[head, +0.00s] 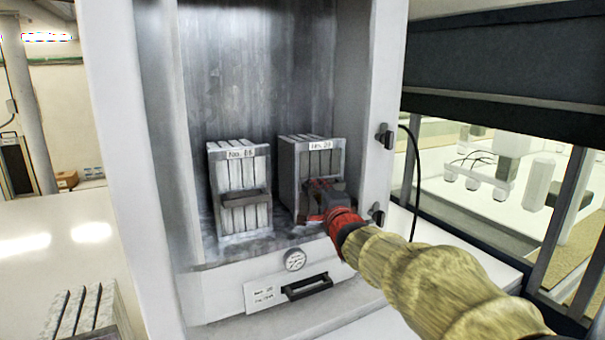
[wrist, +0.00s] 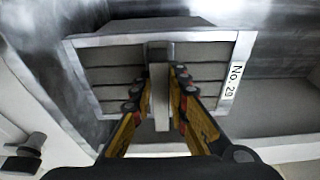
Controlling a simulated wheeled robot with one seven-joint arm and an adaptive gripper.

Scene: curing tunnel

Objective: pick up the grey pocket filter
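A grey pocket filter (head: 311,160) with a pale frame and a label that looks like No. 29 stands upright at the right inside the cabinet. Its frame and ribbed face fill much of the wrist view (wrist: 105,75). My gripper (head: 325,194) is at its front, hiding its lower face and handle. In the wrist view my gripper's fingers (wrist: 161,80) lie on either side of the filter's light handle bar (wrist: 160,100), open, with narrow gaps visible beside it.
A similar filter (head: 235,170), with a dark handle, stands to the left in the cabinet (head: 245,55). Side walls bound the cabinet. A gauge (head: 295,260) and drawer handle (head: 308,287) are below. Another ribbed block (head: 85,315) stands at lower left.

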